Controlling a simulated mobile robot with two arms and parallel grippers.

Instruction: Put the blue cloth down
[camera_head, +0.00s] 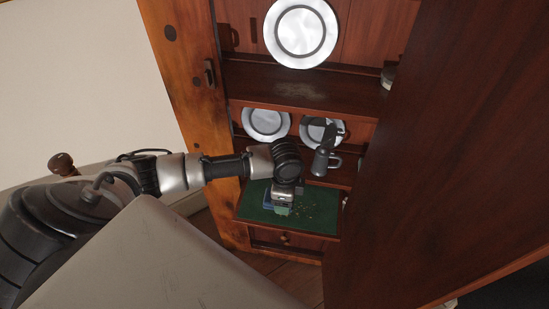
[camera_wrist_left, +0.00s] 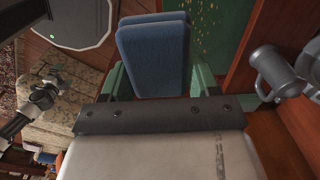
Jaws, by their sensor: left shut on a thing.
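The blue cloth (camera_wrist_left: 153,55) is a thick folded pad. In the left wrist view it sits between the green fingers of my left gripper (camera_wrist_left: 158,82), which is shut on it. In the head view my left gripper (camera_head: 283,207) is over the green surface (camera_head: 314,208) low in the cabinet, and only a small blue edge of the cloth (camera_head: 268,201) shows beside it. I cannot tell whether the cloth touches the green surface.
A pewter mug (camera_head: 321,162) is close to the right of my left gripper. Pewter plates (camera_head: 266,122) stand behind on the shelf, with another plate (camera_head: 300,33) above. A wooden door (camera_head: 440,150) blocks the right side. The green surface's right part is clear apart from small flecks.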

